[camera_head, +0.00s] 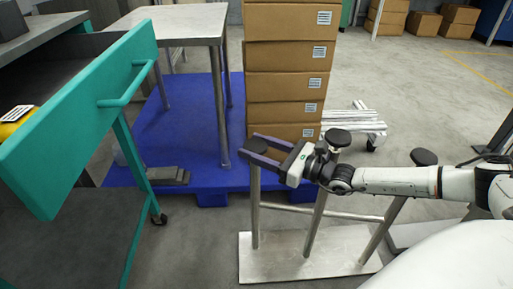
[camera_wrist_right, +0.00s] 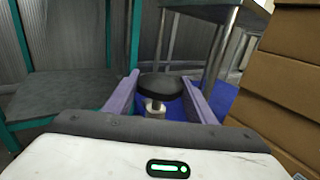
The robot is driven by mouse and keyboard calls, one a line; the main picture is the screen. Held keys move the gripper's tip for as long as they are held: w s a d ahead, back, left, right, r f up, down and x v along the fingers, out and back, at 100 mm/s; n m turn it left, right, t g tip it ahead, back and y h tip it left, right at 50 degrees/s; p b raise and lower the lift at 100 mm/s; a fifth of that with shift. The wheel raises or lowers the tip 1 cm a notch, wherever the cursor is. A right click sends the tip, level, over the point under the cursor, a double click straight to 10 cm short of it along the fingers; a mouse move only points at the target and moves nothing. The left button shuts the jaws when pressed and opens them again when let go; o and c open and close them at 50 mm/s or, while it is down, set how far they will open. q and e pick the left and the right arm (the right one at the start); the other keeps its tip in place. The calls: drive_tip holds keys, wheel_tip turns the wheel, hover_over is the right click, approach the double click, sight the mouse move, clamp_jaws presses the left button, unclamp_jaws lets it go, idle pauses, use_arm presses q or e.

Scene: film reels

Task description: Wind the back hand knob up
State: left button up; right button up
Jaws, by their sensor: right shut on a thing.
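A metal stand with a flat silver base (camera_head: 300,262) and several posts stands below my right arm. Dark round knobs top its posts. One knob (camera_head: 257,145) is at the left post, one (camera_head: 338,137) is behind my wrist, and one (camera_head: 424,157) is at the right. My right gripper (camera_head: 255,148) is shut on the left-post knob, with its purple fingers on either side. In the right wrist view that black knob (camera_wrist_right: 160,87) on its metal stem sits between the fingers. I cannot tell from a label which knob is the back one. My left gripper is not in view.
A tall stack of cardboard boxes (camera_head: 290,55) stands on a blue pallet (camera_head: 180,130) behind the stand. A metal table (camera_head: 180,22) is at the back left. A green-framed cart (camera_head: 90,110) fills the left. Grey floor is open at the back right.

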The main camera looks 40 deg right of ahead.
drive_tip(key=shift+f, duration=0.15)
idle(0.4)
drive_tip(key=o, duration=1)
drive_tip(key=shift+o, duration=0.2)
drive_tip(key=shift+a+m+h, duration=0.1)
drive_tip(key=shift+m+h, duration=0.3)
drive_tip(key=shift+h, duration=0.1)
